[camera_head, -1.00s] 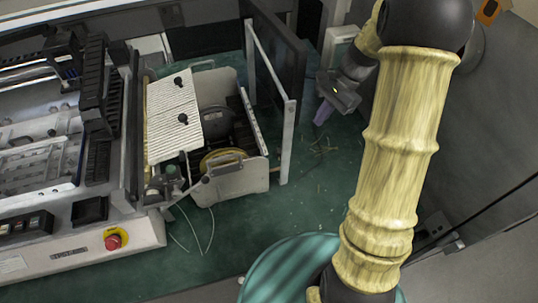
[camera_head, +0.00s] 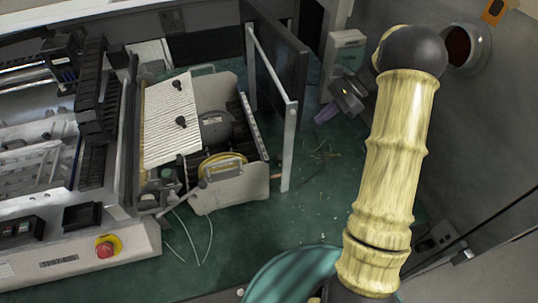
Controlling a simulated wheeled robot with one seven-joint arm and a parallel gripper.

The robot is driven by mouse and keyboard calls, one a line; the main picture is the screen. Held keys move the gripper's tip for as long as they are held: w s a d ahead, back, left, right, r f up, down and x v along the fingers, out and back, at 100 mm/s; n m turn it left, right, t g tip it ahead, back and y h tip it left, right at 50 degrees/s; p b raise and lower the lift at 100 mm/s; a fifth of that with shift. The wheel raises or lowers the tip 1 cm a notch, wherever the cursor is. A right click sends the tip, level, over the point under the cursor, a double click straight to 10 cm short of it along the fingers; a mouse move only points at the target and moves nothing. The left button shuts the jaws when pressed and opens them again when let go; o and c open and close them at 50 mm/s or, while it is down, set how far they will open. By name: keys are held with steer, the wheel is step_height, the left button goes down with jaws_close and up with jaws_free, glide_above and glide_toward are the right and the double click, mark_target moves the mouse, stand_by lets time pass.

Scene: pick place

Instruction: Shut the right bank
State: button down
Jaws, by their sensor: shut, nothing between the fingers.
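An upright dark panel (camera_head: 278,62) with a pale metal frame (camera_head: 291,148) on its near edge stands out over the green floor, right of the open machine unit. It looks like the right bank, but I cannot be sure. A gap of floor shows between it and the unit. My gripper (camera_head: 326,115) is to the right of the panel, apart from it, with its purplish fingers pointing down and left. The fingers are together and hold nothing. My yellowish arm (camera_head: 396,150) reaches up the right side of the view.
The open unit with a ribbed cover (camera_head: 172,120) and yellow wheel (camera_head: 222,165) stands left of the panel. A large machine with a red button (camera_head: 105,250) fills the left. A grey box (camera_head: 345,50) stands behind my gripper.

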steer(key=x, duration=1.8)
steer(key=shift+s, duration=0.1)
steer(key=a, duration=0.1)
steer(key=a+p, duration=0.1)
steer(key=a, duration=0.1)
steer(key=shift+s+a, duration=0.2)
steer(key=shift+s, duration=0.15)
steer(key=shift+a, duration=0.3)
